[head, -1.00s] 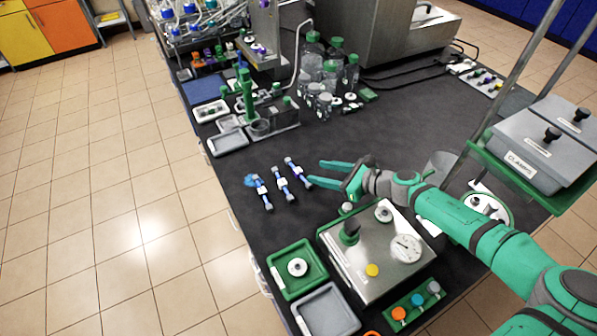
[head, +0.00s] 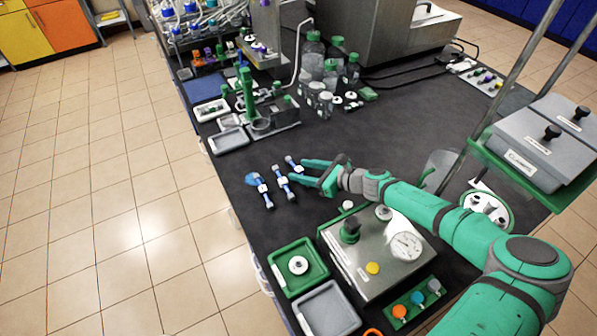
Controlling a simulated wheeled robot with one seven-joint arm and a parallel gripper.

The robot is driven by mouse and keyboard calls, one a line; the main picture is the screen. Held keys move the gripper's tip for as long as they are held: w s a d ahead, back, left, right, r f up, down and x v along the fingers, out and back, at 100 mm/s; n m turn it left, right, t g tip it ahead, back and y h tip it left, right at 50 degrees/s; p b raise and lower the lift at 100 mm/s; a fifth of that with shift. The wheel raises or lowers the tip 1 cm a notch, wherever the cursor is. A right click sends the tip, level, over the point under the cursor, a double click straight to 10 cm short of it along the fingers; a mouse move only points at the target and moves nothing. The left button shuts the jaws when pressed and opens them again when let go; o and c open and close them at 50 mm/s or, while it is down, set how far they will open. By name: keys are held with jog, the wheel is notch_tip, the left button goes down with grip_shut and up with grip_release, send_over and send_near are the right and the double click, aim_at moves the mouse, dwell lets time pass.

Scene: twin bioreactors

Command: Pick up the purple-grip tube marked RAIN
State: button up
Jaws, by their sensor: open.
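Three small tubes lie side by side on the dark bench: a left tube (head: 265,198), a middle tube (head: 285,189) and a right tube (head: 291,161). All look blue to violet with white labels. The RAIN marking is too small to read, and I cannot tell which tube has the purple grip. My teal gripper (head: 297,170) is open, its two fingers pointing left. Its fingertips are at the right tube, with that tube apparently between them; the lower finger hides part of it. I cannot tell whether they touch it.
A steel box with a gauge (head: 372,262) stands in front of my gripper. A green tray (head: 276,283) and a grey tray (head: 312,327) lie beside it. A green-posted stand (head: 270,118) and several bottles (head: 330,75) stand farther back.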

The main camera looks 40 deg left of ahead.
jog(key=shift+w, duration=0.15)
jog(key=c, duration=1.1)
